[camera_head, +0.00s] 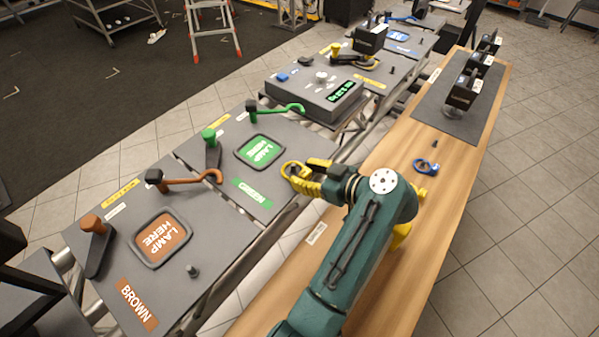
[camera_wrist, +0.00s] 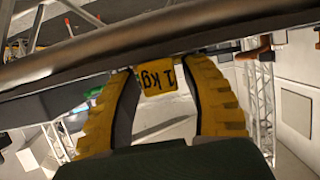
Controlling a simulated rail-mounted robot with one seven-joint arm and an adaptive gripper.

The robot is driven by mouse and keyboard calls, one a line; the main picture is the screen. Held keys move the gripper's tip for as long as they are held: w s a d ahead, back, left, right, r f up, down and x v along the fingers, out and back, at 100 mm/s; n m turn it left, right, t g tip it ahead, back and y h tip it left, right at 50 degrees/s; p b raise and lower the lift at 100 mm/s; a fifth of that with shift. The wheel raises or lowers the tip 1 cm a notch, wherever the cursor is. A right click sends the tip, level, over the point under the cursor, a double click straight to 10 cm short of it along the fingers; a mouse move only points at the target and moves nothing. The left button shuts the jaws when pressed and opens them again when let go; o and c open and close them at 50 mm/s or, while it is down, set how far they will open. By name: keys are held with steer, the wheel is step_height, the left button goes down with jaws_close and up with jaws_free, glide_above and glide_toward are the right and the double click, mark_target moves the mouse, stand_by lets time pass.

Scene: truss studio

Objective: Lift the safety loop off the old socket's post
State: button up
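My gripper (camera_head: 294,171) has yellow fingers and is at the right edge of the green lamp panel, in the head view. In the wrist view the fingers (camera_wrist: 160,72) stand apart, with a yellow tag reading "1 kg" (camera_wrist: 157,79) showing between them; I cannot tell that they touch it. A yellow looped piece (camera_head: 355,61) lies by the black lamp (camera_head: 369,39) on the yellow-marked panel farther back. A green hooked piece (camera_head: 278,109) and a brown one (camera_head: 190,179) lie on their panels. I cannot tell which is the old socket's loop, or see its post clearly.
The brown panel (camera_head: 145,292) and green panel (camera_head: 225,160) stand on a truss, beside a console with a green display (camera_head: 342,92). The wooden bench (camera_head: 285,290) holds a blue ring (camera_head: 426,167) and several black lamps (camera_head: 465,90) on a dark mat. A grey bar (camera_wrist: 130,38) crosses the wrist view close by.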

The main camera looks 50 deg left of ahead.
jaws_close()
